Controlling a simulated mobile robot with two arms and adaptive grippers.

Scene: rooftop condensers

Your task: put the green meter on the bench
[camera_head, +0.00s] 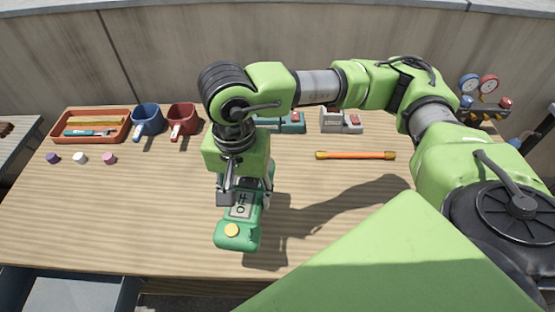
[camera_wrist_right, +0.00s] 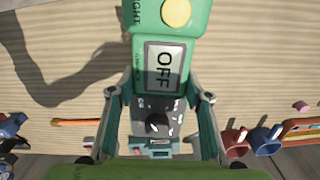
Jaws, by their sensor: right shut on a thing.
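The green meter (camera_head: 236,234) has a yellow button and a screen that reads OFF. My right gripper (camera_head: 243,190) is shut on the meter over the front middle of the wooden bench (camera_head: 150,222). In the right wrist view the meter (camera_wrist_right: 168,30) sits between the two fingers of the right gripper (camera_wrist_right: 158,105), with its dark dial close to them. A shadow falls on the bench to the right of the meter. Whether the meter's underside touches the bench I cannot tell. My left gripper is not in view.
At the back left are an orange tray (camera_head: 122,136) with tools, a blue cup (camera_head: 147,118) and a red cup (camera_head: 182,117). Several small caps (camera_head: 80,158) lie before the tray. An orange rod (camera_head: 356,155) lies right of the arm. The bench's front left is clear.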

